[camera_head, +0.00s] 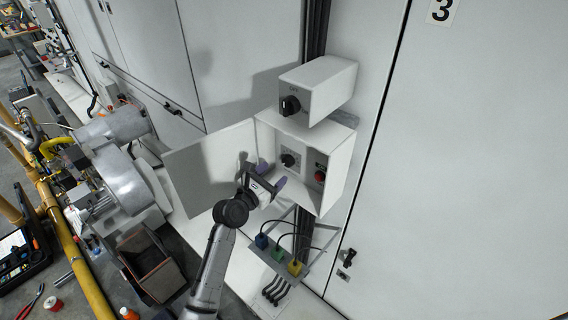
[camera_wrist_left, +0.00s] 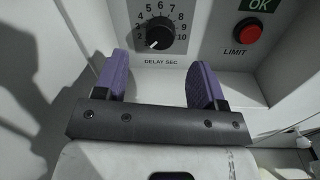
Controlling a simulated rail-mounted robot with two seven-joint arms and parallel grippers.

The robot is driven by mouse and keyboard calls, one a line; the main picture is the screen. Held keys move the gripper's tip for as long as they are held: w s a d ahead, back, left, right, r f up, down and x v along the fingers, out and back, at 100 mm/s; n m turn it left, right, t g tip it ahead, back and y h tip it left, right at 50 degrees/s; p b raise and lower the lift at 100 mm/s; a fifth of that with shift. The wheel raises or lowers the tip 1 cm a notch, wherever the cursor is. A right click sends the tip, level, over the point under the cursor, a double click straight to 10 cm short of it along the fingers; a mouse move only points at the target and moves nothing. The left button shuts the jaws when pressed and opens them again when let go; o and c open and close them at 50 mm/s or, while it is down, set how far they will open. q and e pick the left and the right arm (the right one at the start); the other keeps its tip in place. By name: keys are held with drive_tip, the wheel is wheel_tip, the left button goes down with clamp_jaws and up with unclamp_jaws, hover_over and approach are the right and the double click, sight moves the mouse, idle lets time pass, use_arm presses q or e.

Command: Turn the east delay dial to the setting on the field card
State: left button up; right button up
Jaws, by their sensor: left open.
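The delay dial (camera_wrist_left: 160,35) is a black knob with a white pointer line, with numbers around it and "DELAY SEC" printed below. In the wrist view its pointer aims down and to the left, near the low end of the scale. In the head view the dial (camera_head: 290,160) sits inside an open white box (camera_head: 334,165). My left gripper (camera_head: 263,178) is open at the box's mouth, its purple fingertips (camera_wrist_left: 160,84) apart, below and short of the dial, touching nothing. The field card is not recognisable in either view. My right gripper is out of view.
A red button (camera_wrist_left: 246,31) marked "LIMIT" is right of the dial, under a green "OK" display (camera_wrist_left: 259,5). The box door (camera_head: 208,170) stands open to the left. A switch box (camera_head: 318,88) is above; a bracket with coloured plugs (camera_head: 278,253) is below.

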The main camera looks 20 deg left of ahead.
sight(286, 163)
use_arm(q)
drive_tip(key=shift+x, duration=2.9)
drive_tip(key=c, duration=0.9)
